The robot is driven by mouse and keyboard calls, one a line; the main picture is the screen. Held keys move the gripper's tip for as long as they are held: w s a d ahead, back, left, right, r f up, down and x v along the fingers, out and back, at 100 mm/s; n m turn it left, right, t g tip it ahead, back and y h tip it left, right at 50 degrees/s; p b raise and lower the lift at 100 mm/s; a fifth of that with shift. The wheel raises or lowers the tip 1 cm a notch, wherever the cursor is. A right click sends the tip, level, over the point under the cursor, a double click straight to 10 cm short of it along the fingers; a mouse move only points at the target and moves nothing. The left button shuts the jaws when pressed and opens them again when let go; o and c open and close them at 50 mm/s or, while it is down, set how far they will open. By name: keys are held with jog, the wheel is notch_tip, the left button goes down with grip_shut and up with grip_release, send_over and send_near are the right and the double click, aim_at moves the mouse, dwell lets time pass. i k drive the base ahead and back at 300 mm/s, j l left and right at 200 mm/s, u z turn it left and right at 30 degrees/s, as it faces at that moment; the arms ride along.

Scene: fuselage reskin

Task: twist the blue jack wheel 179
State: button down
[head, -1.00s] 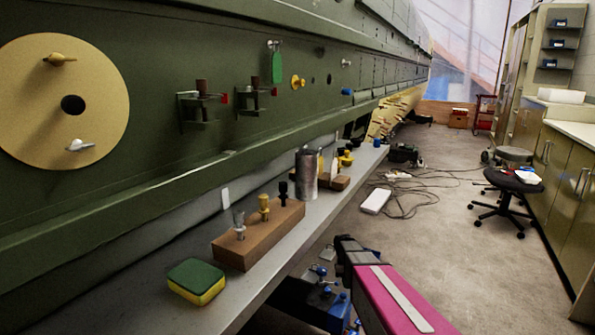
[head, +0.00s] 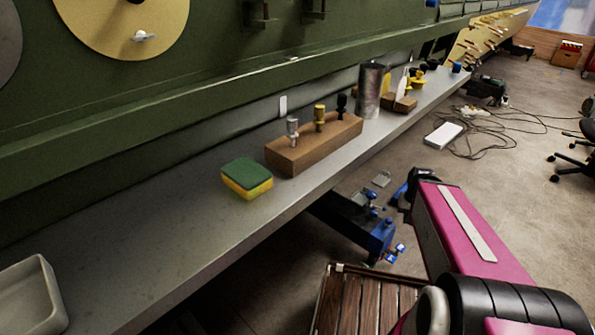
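A blue jack-like unit (head: 375,232) stands low on the floor, partly under the front edge of the grey bench. It has several small blue knobs or handles, one on top (head: 371,195) and others at its near right end (head: 397,252). Which of these is the jack wheel I cannot tell at this size. My magenta arm reaches up from the lower right, and its dark end lies just right of the jack in the head view.
The grey bench (head: 130,255) holds a sponge (head: 247,180), a wooden block (head: 310,150) with several fittings, a metal cylinder (head: 371,92) and a pale tray (head: 28,295). A slatted wooden platform (head: 365,305) lies below. Cables and a white box (head: 443,134) lie on the floor.

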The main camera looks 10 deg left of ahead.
aim_at(371, 195)
jog(key=i+l+u, duration=0.2)
jog(key=l, duration=0.65)
jog(key=l+u, duration=0.25)
jog(key=l, duration=0.55)
jog(key=u, duration=1.1)
jog(key=l+u, duration=0.25)
jog(key=l, duration=0.6)
jog(key=l+u, duration=0.25)
jog(key=l, duration=0.6)
jog(key=z, duration=0.3)
jog(key=k, duration=0.05)
